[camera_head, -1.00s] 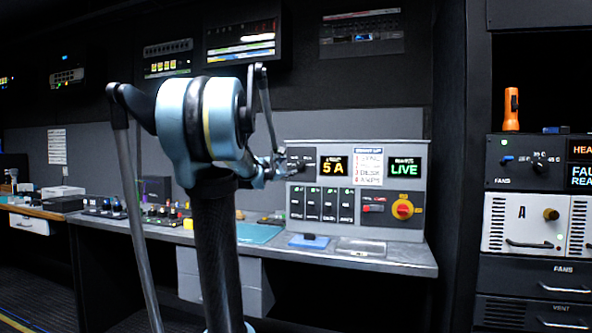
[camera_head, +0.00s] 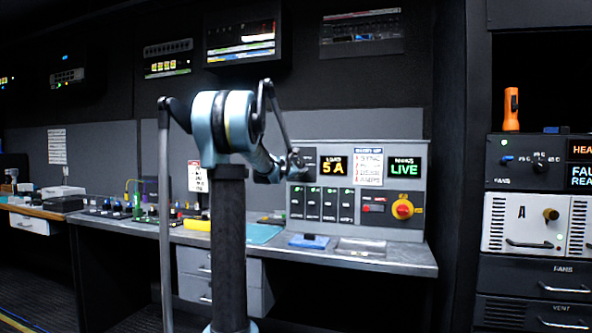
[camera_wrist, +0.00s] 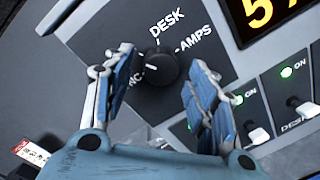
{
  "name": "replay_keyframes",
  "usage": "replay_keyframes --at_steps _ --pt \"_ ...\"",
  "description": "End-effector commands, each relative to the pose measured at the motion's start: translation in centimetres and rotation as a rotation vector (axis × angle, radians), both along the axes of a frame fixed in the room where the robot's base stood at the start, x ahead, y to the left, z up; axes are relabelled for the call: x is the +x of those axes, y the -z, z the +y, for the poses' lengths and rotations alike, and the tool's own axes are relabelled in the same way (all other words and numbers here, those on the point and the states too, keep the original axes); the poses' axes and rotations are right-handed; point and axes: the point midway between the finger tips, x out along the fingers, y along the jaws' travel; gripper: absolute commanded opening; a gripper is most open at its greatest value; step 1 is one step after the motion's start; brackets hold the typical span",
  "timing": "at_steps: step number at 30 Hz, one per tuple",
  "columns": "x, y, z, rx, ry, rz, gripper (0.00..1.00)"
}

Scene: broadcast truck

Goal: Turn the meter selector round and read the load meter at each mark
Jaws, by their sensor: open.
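The meter selector is a round black knob (camera_wrist: 160,67) on the dark panel plate, with DESK, AMPS and a partly hidden label ending in NC around it. A white line on its face lies toward the NC side. My gripper (camera_wrist: 163,82) is open, its blue-padded fingers left and right of the knob, with visible gaps on both sides. In the head view, my gripper (camera_head: 295,162) is at the left end of the panel and hides the knob. The load meter (camera_head: 334,166) reads 5 A in yellow; its edge shows in the wrist view (camera_wrist: 258,12).
Right of the meter are a printed card (camera_head: 368,167) and a green LIVE display (camera_head: 405,168). A blue object (camera_head: 308,240) lies on the desk (camera_head: 400,262).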

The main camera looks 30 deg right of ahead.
Motion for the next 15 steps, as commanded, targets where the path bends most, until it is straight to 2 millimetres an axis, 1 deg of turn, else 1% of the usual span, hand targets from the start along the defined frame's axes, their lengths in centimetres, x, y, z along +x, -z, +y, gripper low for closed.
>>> replay_keyframes --at_steps 5,14,15 --pt "0.49 0.01 -0.75 0.000 0.000 0.000 0.52" --pt "0.56 0.01 -0.83 0.000 0.000 0.000 0.52" --pt "0.56 0.02 -0.83 0.000 0.000 0.000 0.43"
